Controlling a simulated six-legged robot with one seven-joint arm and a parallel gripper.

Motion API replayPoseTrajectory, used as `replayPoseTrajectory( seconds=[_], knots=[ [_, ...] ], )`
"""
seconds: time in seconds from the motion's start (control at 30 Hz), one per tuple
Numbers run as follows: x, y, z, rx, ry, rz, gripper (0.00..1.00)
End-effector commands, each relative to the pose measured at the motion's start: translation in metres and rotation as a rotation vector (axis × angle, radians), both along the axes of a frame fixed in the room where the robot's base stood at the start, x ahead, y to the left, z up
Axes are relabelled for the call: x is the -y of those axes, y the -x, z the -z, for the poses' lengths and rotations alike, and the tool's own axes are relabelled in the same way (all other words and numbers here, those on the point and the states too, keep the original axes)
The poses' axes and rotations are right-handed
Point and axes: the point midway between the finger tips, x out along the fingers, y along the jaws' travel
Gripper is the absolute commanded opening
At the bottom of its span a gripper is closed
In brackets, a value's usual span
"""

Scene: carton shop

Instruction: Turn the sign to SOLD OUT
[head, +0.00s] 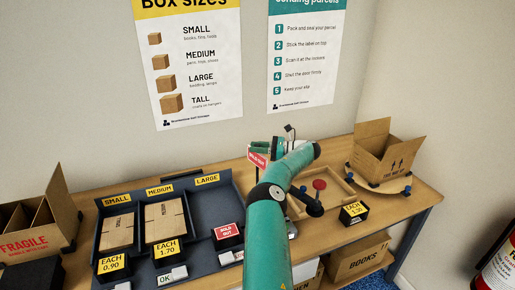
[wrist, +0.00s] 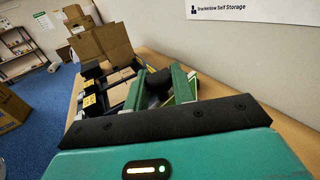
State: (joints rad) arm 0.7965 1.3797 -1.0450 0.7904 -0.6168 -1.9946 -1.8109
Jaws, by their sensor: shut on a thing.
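A red SOLD OUT face (head: 257,157) shows at the tips of my gripper (head: 268,149) in the head view, tilted and raised near the wall. In the wrist view a dark block (wrist: 158,80) sits between the two green fingers of my gripper (wrist: 160,84), which are shut on it. I take this as the held sign; its other faces are hidden. Another sign (head: 228,230), with a red SOLD OUT face, stands before the LARGE bay. Yellow EACH signs stand before the SMALL bay (head: 112,264), before the MEDIUM bay (head: 166,249) and at the right (head: 354,210).
The grey rack (head: 197,219) has flat cartons in its SMALL and MEDIUM bays; LARGE looks empty. A wooden tray (head: 337,187) with a red knob (head: 320,184) is right of my arm. An open carton (head: 385,152) stands at the back right, a FRAGILE carton (head: 38,218) at left.

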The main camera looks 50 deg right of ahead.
Motion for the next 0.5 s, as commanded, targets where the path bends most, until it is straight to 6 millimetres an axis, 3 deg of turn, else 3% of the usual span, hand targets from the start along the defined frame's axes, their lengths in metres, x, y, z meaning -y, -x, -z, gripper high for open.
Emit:
replayPoseTrajectory(
  seconds=[0.5],
  knots=[
    [-0.0013,-0.0013,-0.0014,0.004,0.0,-0.075,0.02]
  ],
)
